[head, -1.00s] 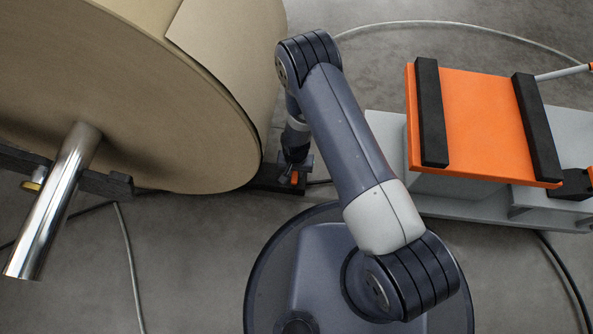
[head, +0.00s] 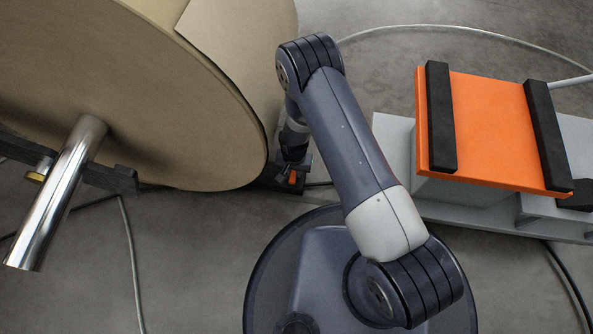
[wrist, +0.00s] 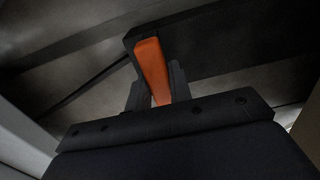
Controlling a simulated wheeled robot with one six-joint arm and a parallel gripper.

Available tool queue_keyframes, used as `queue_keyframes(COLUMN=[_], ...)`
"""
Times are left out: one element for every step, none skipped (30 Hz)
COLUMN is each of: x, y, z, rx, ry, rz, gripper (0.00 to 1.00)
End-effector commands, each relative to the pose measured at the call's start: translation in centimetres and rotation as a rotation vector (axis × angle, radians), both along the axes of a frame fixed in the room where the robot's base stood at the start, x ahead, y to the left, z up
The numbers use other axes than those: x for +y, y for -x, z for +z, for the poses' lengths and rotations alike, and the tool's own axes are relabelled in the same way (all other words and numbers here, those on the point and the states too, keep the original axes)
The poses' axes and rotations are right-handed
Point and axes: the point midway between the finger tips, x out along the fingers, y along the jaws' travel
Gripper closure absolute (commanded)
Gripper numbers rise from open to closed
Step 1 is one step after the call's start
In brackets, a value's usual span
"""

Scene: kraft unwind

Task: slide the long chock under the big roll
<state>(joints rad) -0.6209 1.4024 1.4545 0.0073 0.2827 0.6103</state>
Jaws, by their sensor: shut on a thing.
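The big roll (head: 150,110) is brown kraft paper and fills the upper left of the head view, with a shiny shaft (head: 55,200) out of its near face. The long chock (head: 264,186) is dark and lies low at the roll's right lower edge. Its left part is hidden by the roll, so I cannot tell whether it touches. My gripper (head: 293,168) is shut on the chock's orange handle (wrist: 150,62). In the wrist view the two fingers (wrist: 158,88) flank this handle, with the dark chock body (wrist: 215,45) beyond.
A stand with an orange top (head: 490,130) and black bars is at the right, on a grey base (head: 395,145). A dark bracket (head: 120,180) carries the shaft at left. Cables (head: 132,250) lie on the floor. The lower-left floor is mostly clear.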

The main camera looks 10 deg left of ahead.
Motion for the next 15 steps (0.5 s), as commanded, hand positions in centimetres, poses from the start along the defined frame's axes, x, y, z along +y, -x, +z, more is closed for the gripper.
queue_keyframes(x=[0.23,0.31,0.43,0.51,0.6,0.71,0.65,0.64,0.64,0.63,0.62,0.61,0.61,0.6,0.59], y=[-0.07,-0.07,-0.06,-0.06,-0.05,-0.03,-0.03,-0.03,-0.03,-0.02,-0.02,-0.01,-0.01,0.0,0.0], z=[0.03,0.03,0.02,0.01,0.01,0.0,0.02,0.03,0.02,0.02,0.02,0.01,0.0,-0.01,-0.01], rx=[-0.002,-0.002,-0.002,-0.001,-0.001,-0.001,-0.001,-0.001,-0.001,-0.001,-0.001,0.0,0.0,0.0,0.0], ry=[-0.001,-0.001,-0.001,-0.001,-0.001,-0.001,-0.001,-0.001,-0.001,-0.001,0.0,0.0,0.0,0.0,0.0], rz=[0.001,0.001,0.001,0.001,0.001,0.001,0.001,0.001,0.001,0.0,0.0,0.0,0.0,0.0,0.0], gripper=[1.0,1.0,1.0,1.0,1.0,1.0,0.78,0.75,0.72,0.69,0.67,0.64,0.61,0.59,0.56])
